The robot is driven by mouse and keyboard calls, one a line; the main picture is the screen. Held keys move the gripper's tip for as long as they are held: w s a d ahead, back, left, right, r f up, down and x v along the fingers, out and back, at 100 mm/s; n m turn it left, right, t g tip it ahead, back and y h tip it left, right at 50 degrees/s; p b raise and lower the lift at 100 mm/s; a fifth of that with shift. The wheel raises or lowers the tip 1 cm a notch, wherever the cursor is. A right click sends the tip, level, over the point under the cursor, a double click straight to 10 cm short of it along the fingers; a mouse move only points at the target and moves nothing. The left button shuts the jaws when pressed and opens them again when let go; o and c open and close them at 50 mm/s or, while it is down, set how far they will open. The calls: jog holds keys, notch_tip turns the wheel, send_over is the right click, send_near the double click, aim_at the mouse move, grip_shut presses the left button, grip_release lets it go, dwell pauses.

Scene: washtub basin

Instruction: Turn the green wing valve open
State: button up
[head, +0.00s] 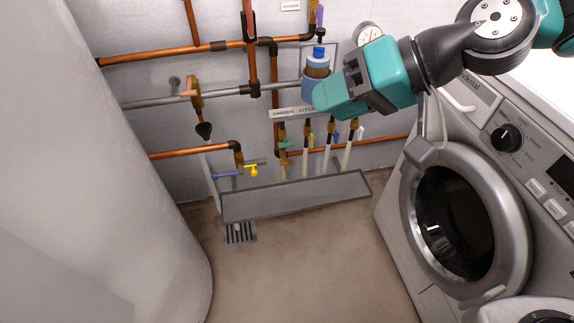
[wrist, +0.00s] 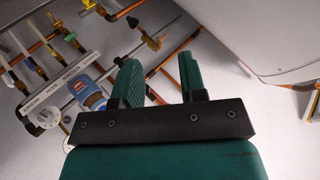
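The green wing valve (head: 284,144) sits low on the back wall, at the left end of a row of small valves under a white label strip. A small green handle (wrist: 50,18), apparently the same valve, shows at the upper left of the wrist view. My gripper (head: 322,98) is in front of the wall, above and to the right of the green valve and apart from it. In the wrist view its two teal fingers (wrist: 158,66) stand apart with nothing between them, so it is open. How far the valve is turned is too small to tell.
A blue-and-copper canister (head: 317,66) and a round gauge (head: 368,33) are beside my gripper. Copper pipes (head: 170,50) cross the wall. A grey trough (head: 295,197) lies below the valves. A washing machine (head: 395,215) stands right, a white tank (head: 100,180) left. The floor between is clear.

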jog(key=w+a+f+m+t+y+b, duration=0.25)
jog(key=w+f+b, duration=0.25)
jog(key=f+b, duration=0.4)
jog(key=w+a+f+m+t+y+b, duration=0.1)
jog(key=w+f+m+t+b, duration=0.15)
jog(key=w+f+b, duration=0.6)
jog(key=m+t+h+b, duration=0.2)
jog(key=m+t+b, duration=0.2)
jog(key=m+t, duration=0.45)
send_near(287, 147)
jog(key=shift+m+g, duration=0.75)
jog(key=shift+m, duration=0.2)
jog(key=x, duration=1)
jog(key=shift+w+d+r+p, duration=0.15)
jog(key=shift+d+r+p, duration=0.15)
jog(key=shift+r, duration=0.1)
jog(key=shift+w+a+r, duration=0.1)
jog(key=shift+w+a, duration=0.25)
jog(key=shift+w, duration=0.1)
grip_shut()
